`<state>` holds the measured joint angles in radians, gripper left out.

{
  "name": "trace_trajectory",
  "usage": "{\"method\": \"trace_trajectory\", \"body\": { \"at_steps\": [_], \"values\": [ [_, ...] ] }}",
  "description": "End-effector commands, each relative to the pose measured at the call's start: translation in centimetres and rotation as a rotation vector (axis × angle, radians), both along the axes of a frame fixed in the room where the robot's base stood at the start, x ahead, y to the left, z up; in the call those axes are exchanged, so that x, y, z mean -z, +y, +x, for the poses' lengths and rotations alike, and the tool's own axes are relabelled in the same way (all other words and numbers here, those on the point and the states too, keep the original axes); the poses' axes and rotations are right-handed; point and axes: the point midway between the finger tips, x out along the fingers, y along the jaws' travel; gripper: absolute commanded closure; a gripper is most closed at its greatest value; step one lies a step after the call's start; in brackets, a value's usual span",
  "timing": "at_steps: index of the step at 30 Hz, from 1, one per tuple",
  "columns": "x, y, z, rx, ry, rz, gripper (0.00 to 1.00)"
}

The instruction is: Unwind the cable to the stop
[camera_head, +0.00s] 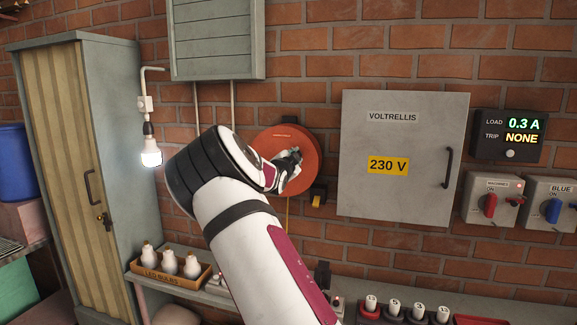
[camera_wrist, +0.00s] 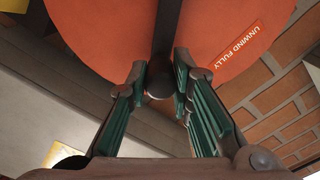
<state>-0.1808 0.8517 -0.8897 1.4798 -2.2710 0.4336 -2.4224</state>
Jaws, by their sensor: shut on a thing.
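The orange cable reel (camera_head: 302,143) hangs on the brick wall, partly hidden behind my arm. In the wrist view the reel (camera_wrist: 105,40) fills the top, with a label reading "UNWIND FULLY" (camera_wrist: 258,42). A dark crank arm (camera_wrist: 166,30) crosses its face and ends in a dark round knob (camera_wrist: 160,84). My gripper (camera_head: 290,168) is at the lower front of the reel. In the wrist view its green-padded fingers (camera_wrist: 163,92) are shut on the crank knob from both sides. A thin yellow cable (camera_head: 288,215) hangs below the reel.
A grey "VOLTRELLIS" cabinet (camera_head: 405,130) is to the right, beside a display (camera_head: 508,138) reading 0.3 A and NONE. A small yellow-and-black fitting (camera_head: 318,196) is right below the reel. A bench holds a bulb box (camera_head: 170,276). A tall cupboard (camera_head: 115,150) and lit lamp (camera_head: 151,156) stand left.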

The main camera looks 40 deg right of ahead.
Motion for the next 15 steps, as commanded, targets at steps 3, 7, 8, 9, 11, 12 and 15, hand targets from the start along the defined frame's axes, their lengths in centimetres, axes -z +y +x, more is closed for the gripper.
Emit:
{"method": "trace_trajectory", "body": {
  "at_steps": [3,7,8,9,11,12,15],
  "values": [
    [-0.7,-0.1,0.3,0.0,0.061,-0.054,1.0],
    [-1.1,0.0,0.6,-0.001,0.116,-0.097,1.0],
    [-1.3,0.0,0.6,0.0,0.126,-0.106,1.0],
    [-1.4,0.0,0.7,0.0,0.138,-0.116,1.0],
    [-1.5,0.1,0.8,-0.002,0.155,-0.127,1.0],
    [-1.5,0.1,0.8,-0.001,0.165,-0.134,1.0],
    [-1.6,0.2,0.9,0.0,0.18,-0.146,1.0]
  ]
}}
